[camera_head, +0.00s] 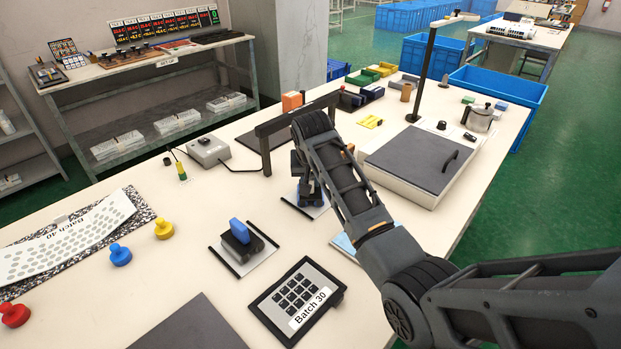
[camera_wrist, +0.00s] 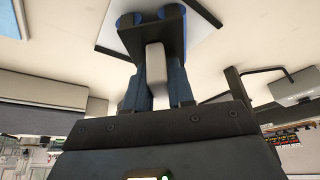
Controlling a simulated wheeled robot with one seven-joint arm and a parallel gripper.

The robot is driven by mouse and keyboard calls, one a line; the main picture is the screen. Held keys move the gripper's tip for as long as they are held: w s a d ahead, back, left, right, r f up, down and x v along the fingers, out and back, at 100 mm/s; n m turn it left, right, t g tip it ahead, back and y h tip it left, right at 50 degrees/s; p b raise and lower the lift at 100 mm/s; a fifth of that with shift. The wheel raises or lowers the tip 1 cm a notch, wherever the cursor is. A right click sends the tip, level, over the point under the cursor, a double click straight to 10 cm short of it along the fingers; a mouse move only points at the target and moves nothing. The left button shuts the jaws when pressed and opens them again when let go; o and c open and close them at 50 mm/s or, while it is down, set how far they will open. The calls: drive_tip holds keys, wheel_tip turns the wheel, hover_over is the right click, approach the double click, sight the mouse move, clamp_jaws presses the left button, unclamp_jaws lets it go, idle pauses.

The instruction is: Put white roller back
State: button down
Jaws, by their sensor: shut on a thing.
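My gripper (camera_head: 308,188) is at the middle of the bench, low over a small white plate (camera_head: 318,210) with dark rails. In the wrist view my gripper (camera_wrist: 156,85) is shut on the pale upright handle of the white roller (camera_wrist: 155,66). The roller's dark body lies beyond the fingertips, over the plate (camera_wrist: 204,36). I cannot tell whether it touches the plate. In the head view my arm and gripper hide most of the roller. A blue-handled roller (camera_head: 239,231) stands on a similar railed plate (camera_head: 258,262) to the left.
A keypad labelled Batch 30 (camera_head: 297,299) lies in front. A dark arch frame (camera_head: 262,150) stands close behind my gripper. A grey box with a lid (camera_head: 410,160) is at right. Yellow (camera_head: 164,229), blue (camera_head: 120,255) and red knobs (camera_head: 14,314) stand at left.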

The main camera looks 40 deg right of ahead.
drive_tip(key=c, duration=1)
unclamp_jaws()
drive_tip(key=shift+s+f, duration=0.3)
drive_tip(key=shift+f, duration=0.35)
drive_tip(key=shift+o, duration=0.2)
drive_tip(key=shift+r, duration=0.3)
drive_tip(key=w+v, duration=0.1)
drive_tip(key=v, duration=1.2)
drive_tip(key=shift+d+r, duration=0.15)
drive_tip(key=shift+r, duration=0.1)
